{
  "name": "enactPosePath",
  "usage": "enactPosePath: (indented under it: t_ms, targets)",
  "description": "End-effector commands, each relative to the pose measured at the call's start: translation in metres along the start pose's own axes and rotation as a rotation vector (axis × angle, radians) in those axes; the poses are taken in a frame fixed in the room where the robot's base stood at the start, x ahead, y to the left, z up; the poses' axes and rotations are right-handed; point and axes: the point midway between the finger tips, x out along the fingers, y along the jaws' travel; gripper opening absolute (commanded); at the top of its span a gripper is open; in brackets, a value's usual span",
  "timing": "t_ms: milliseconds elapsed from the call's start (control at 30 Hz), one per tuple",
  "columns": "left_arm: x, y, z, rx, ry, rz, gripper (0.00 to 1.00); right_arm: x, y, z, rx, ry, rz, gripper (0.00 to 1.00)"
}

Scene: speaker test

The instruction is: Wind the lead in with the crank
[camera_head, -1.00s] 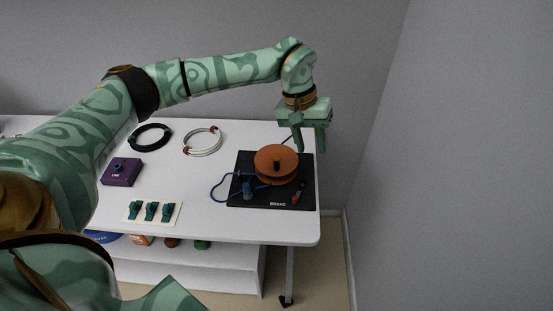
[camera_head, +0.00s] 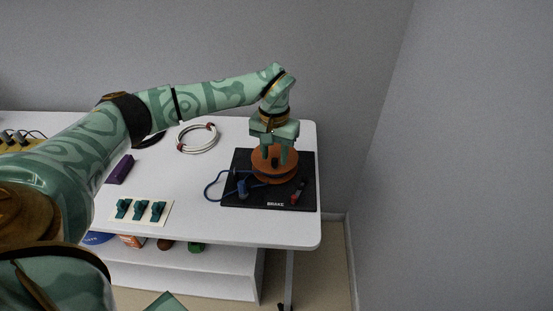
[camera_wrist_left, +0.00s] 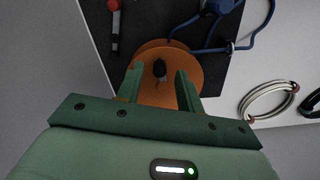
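An orange reel (camera_head: 274,178) sits on a black board (camera_head: 240,160) near the table's right end. A blue lead (camera_head: 213,180) runs from the reel and loops out past the board's left edge. My left gripper (camera_head: 274,161) points down over the reel, its fingers apart. In the left wrist view, a black crank knob (camera_wrist_left: 160,68) stands on the reel (camera_wrist_left: 158,97) between the open fingers (camera_wrist_left: 158,80), with a gap on each side. I cannot tell whether the fingertips are level with the knob. My right gripper is out of view.
A red-ended brake lever (camera_head: 297,193) stands at the board's right, above the BRAKE label. A coiled white cable (camera_head: 197,149), a purple box (camera_head: 121,169) and a card with teal clips (camera_head: 140,211) lie to the left. The grey wall (camera_head: 450,160) is on the right.

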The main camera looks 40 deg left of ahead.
Motion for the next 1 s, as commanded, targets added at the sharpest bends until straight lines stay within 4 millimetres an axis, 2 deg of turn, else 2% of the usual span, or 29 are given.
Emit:
enactPosePath:
  t_ms: [100,400,433,500,567,1000]
  targets:
    - [0.0112,-0.0001,0.0002,-0.001,-0.001,-0.001,0.37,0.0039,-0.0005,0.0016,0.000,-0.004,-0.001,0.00]
    - [0.0121,0.0000,-0.0001,-0.001,0.001,0.000,0.37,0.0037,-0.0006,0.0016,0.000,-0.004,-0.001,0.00]
    - [0.0121,0.0000,-0.0001,-0.001,0.001,0.000,0.34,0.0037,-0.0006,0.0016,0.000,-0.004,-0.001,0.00]
    - [0.0121,0.0001,-0.0001,-0.001,0.001,0.000,0.15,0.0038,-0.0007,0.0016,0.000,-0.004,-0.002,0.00]
    - [0.0122,0.0001,-0.0001,0.000,0.001,0.000,0.00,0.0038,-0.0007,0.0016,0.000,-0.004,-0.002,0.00]
    - [0.0098,0.0029,-0.0014,-0.057,0.003,0.001,0.00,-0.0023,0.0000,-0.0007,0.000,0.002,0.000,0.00]
